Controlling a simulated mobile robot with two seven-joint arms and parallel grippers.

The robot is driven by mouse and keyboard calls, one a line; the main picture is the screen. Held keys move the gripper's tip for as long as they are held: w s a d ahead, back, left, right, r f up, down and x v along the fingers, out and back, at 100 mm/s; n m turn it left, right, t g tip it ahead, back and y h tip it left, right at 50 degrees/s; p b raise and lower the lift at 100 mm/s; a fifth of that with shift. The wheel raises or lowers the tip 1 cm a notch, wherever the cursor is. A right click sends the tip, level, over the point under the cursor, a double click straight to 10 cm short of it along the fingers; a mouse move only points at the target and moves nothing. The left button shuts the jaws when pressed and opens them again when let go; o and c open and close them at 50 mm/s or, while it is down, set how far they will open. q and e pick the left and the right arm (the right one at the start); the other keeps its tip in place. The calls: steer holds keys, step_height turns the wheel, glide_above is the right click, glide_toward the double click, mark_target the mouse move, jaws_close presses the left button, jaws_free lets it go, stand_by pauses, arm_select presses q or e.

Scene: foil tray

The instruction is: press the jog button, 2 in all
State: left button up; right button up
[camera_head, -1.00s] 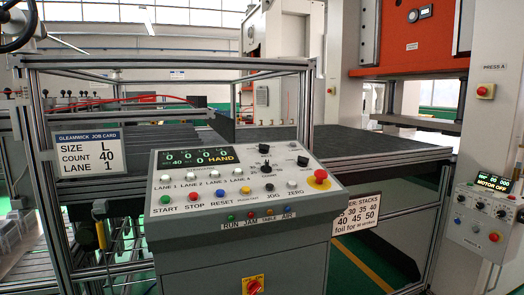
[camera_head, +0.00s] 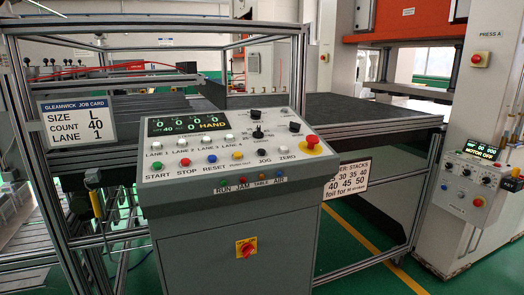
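The jog button (camera_head: 263,152) is a small dark button above the label JOG, on the lower right of the sloping grey control console (camera_head: 185,191). To its left is a yellow button (camera_head: 237,155); to its right is the white ZERO button (camera_head: 284,149). The console's display (camera_head: 188,124) shows zeros, 40 and the word HAND. Neither of my grippers is in view, and nothing covers the jog button. I cannot tell from here whether the button is pressed in.
A red emergency button (camera_head: 312,141) on a yellow base sits right of ZERO. Green START (camera_head: 157,167), red STOP (camera_head: 184,163) and blue RESET (camera_head: 212,159) lie left. A metal frame (camera_head: 150,31) stands behind the console. Green floor (camera_head: 345,255) is open at front right.

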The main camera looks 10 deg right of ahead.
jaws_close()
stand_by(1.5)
